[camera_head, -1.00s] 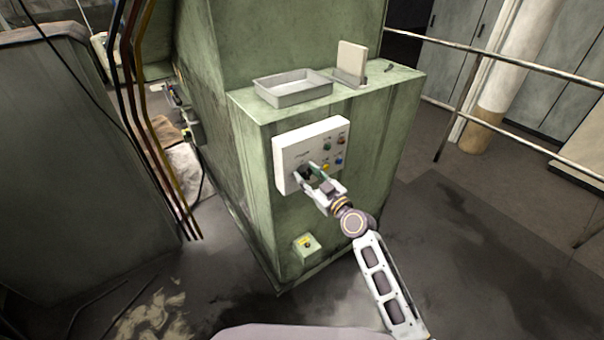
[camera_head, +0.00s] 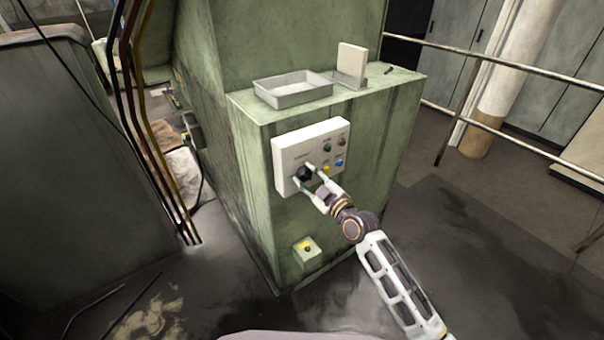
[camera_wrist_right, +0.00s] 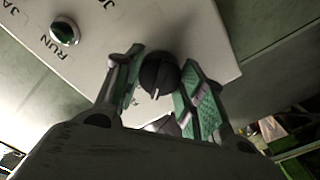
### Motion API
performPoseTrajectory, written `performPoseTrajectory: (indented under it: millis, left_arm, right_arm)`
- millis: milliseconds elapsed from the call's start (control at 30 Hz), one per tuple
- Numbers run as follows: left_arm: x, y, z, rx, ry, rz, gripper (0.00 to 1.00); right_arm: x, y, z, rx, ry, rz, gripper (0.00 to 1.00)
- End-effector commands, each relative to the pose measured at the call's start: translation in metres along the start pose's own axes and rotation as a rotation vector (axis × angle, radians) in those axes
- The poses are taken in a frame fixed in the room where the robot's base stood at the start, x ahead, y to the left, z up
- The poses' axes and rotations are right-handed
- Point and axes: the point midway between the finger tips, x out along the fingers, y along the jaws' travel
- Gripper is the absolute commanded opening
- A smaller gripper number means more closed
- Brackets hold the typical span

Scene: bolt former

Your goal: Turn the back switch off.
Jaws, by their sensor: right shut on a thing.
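The white control box (camera_head: 291,153) is on the front of the green machine. A black rotary switch (camera_head: 303,174) sits at its lower left and also shows in the right wrist view (camera_wrist_right: 158,72), with a pale pointer mark on its face. My right gripper (camera_head: 312,174) is shut on this switch. In the right wrist view its green-padded fingers (camera_wrist_right: 158,84) stand on either side of the knob. A green button (camera_wrist_right: 65,33) beside the word RUN shows at the upper left of that view. My left gripper is not in view.
A grey tray (camera_head: 292,99) and an upright pale plate (camera_head: 352,60) stand on the machine's ledge. A small box with a yellow button (camera_head: 306,247) is low on the machine. Pipes (camera_head: 150,130) run at the left and a railing (camera_head: 500,62) at the right.

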Motion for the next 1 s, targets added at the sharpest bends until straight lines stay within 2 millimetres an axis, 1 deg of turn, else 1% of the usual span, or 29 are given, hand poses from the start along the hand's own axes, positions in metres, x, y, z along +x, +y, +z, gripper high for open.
performPoseTrajectory:
  millis: [200,333,467,667,700,800,833,1000]
  left_arm:
    - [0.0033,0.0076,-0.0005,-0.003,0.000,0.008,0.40]
    - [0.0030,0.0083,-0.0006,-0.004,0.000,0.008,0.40]
    - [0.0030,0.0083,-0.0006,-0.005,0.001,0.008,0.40]
    - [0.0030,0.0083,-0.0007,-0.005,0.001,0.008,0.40]
    - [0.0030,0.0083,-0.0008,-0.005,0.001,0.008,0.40]
    - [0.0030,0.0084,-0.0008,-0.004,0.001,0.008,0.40]
    - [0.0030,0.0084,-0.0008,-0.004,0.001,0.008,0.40]
    - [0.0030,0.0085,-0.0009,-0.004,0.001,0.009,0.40]
  right_arm:
    - [0.0000,0.0005,-0.0003,-0.184,0.002,0.001,0.02]
    - [0.0001,0.0001,-0.0006,-0.269,0.002,0.000,0.02]
    - [0.0001,0.0004,-0.0005,-0.304,0.001,0.001,0.02]
    - [0.0001,0.0003,-0.0005,-0.303,0.001,0.001,0.02]
    - [0.0001,0.0003,-0.0005,-0.303,0.001,0.001,0.45]
    - [0.0001,0.0002,-0.0005,-0.302,0.001,0.001,0.58]
    - [0.0000,0.0002,-0.0004,-0.302,0.001,0.001,0.61]
    - [0.0000,0.0000,-0.0003,-0.301,0.001,0.001,0.61]
